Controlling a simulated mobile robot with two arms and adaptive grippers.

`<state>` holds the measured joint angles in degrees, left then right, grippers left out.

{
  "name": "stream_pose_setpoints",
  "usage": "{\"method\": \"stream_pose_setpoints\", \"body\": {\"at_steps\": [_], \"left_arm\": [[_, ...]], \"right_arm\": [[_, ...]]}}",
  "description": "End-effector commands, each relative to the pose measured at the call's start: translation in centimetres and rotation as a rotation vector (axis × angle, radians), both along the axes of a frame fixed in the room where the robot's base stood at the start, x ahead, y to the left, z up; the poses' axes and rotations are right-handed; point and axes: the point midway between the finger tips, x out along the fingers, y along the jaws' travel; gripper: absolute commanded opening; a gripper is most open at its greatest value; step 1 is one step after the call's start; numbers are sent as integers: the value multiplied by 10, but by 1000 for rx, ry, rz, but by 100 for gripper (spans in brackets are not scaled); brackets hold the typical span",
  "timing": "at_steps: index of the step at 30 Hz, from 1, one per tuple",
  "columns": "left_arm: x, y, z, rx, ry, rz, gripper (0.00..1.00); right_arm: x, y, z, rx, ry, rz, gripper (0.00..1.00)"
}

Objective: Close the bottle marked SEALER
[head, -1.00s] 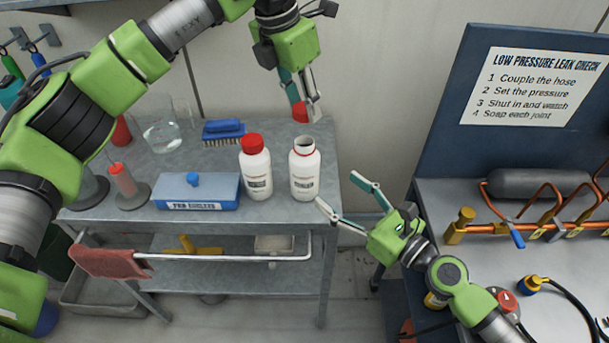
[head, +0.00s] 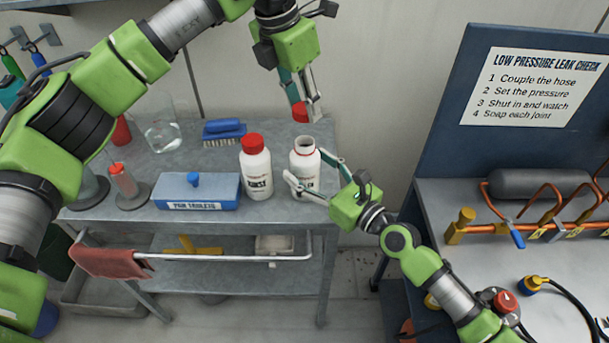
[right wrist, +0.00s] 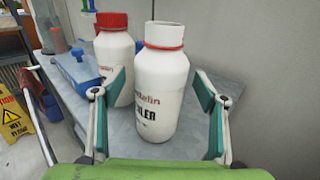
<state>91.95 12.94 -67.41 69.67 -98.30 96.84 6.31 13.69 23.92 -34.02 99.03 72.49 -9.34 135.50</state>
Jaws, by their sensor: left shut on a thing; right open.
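The white SEALER bottle (head: 303,160) stands upright and uncapped at the right end of the grey bench, with a red ring at its neck. In the right wrist view the bottle (right wrist: 160,95) shows the letters "LER". My right gripper (head: 312,174) is open, with one finger on each side of the bottle body. In the right wrist view, gaps show between its fingers and the bottle. My left gripper (head: 304,100) is shut on a red cap (head: 300,112), held above and behind the open bottle mouth.
A similar white bottle with a red cap (head: 256,165) stands just left of the SEALER bottle. A blue box (head: 197,192), a blue brush (head: 223,131) and a glass beaker (head: 162,137) are farther left. The wall is close behind the bench.

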Motion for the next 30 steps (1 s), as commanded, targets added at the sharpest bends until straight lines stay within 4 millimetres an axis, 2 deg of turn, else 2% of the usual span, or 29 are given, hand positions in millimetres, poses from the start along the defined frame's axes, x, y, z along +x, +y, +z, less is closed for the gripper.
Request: {"method": "stream_pose_setpoints", "body": {"at_steps": [6, 16, 23, 26, 30], "left_arm": [[0, 0, 0, 0, 0, 0, 26], [0, 0, 0, 0, 0, 0, 26], [0, 0, 0, 0, 0, 0, 26], [0, 0, -1, 0, 0, 0, 26], [0, 0, -14, 0, 1, 0, 26]], "right_arm": [[13, 11, 0, -1, -1, 0, 66], [14, 12, 0, -1, -1, 0, 66], [14, 12, 0, -1, -1, 0, 7], [14, 12, 0, -1, -1, 0, 7], [14, 12, 0, -1, -1, 0, 7]]}}
